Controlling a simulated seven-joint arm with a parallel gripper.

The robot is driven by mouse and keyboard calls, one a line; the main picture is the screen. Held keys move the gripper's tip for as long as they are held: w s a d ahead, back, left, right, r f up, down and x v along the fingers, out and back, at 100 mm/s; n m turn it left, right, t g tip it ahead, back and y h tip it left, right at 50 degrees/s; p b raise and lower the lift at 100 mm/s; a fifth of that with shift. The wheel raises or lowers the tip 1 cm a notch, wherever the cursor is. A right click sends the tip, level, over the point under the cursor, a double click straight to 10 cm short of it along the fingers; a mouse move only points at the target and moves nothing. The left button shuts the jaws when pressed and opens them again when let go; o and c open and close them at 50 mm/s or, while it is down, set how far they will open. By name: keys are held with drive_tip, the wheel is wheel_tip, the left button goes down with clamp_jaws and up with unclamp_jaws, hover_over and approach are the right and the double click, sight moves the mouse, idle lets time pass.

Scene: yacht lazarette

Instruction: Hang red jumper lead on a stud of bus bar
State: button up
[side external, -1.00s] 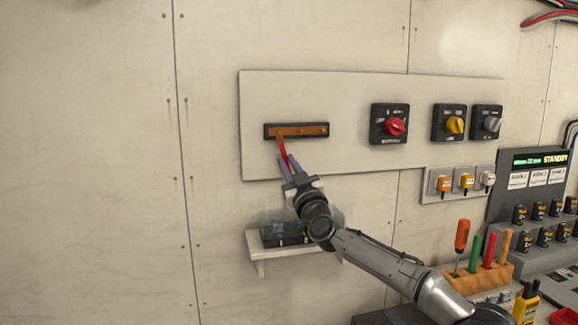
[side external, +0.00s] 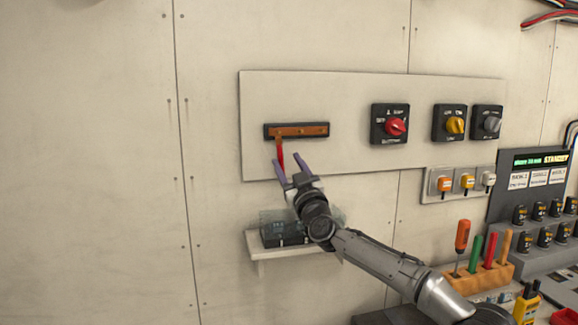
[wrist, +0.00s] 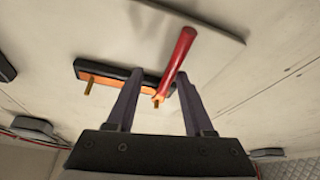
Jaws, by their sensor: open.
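The bus bar (side external: 310,130), a copper strip in a black frame, is fixed to the pale wall panel. It also shows in the wrist view (wrist: 118,82), with a stud (wrist: 89,88) sticking out. The red jumper lead (side external: 281,152) hangs nearly straight down from the left part of the bar, its copper-coloured end at a stud there. It also shows in the wrist view (wrist: 178,60). My gripper (side external: 288,160) is open at the lead's lower part. In the wrist view my gripper (wrist: 160,78) has its fingers spread apart, with clear gaps to the lead.
A small shelf (side external: 262,255) with a dark, clear-topped box (side external: 283,232) is below, partly behind my gripper. Red (side external: 395,127) and yellow (side external: 455,125) rotary switches are right of the bar. A tool rack (side external: 485,268) stands lower right. The wall at left is bare.

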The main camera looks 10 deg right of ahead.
drive_tip(key=shift+s+f, duration=0.1)
drive_tip(key=shift+v, duration=6.8)
drive_tip(key=s+d+r+m+t+h, duration=0.1)
drive_tip(key=s+d+r+h, duration=0.15)
drive_tip(key=d+r, duration=0.6)
drive_tip(key=s+d+r+m+t+h, duration=0.1)
drive_tip(key=s+d+r+m, duration=0.15)
drive_tip(key=d+r, duration=0.6)
drive_tip(key=s+d+r+n+g+y, duration=0.1)
drive_tip(key=s+d+r, duration=0.15)
drive_tip(key=s, duration=0.35)
drive_tip(key=s+d+r+n+g+y, duration=0.1)
drive_tip(key=s+d+g, duration=0.1)
drive_tip(key=s+d, duration=0.3)
drive_tip(key=s+d+f+m+g, duration=0.1)
drive_tip(key=s+f+g, duration=0.6)
drive_tip(key=s+f, duration=0.9)
drive_tip(key=s+d+f+m+g, duration=0.2)
drive_tip(key=s+f+g, duration=0.6)
drive_tip(key=s+f, duration=0.8)
drive_tip(key=shift+s+d+f+g+h, duration=0.3)
drive_tip(key=shift+d+f+h, duration=0.15)
drive_tip(key=shift+d+f, duration=0.3)
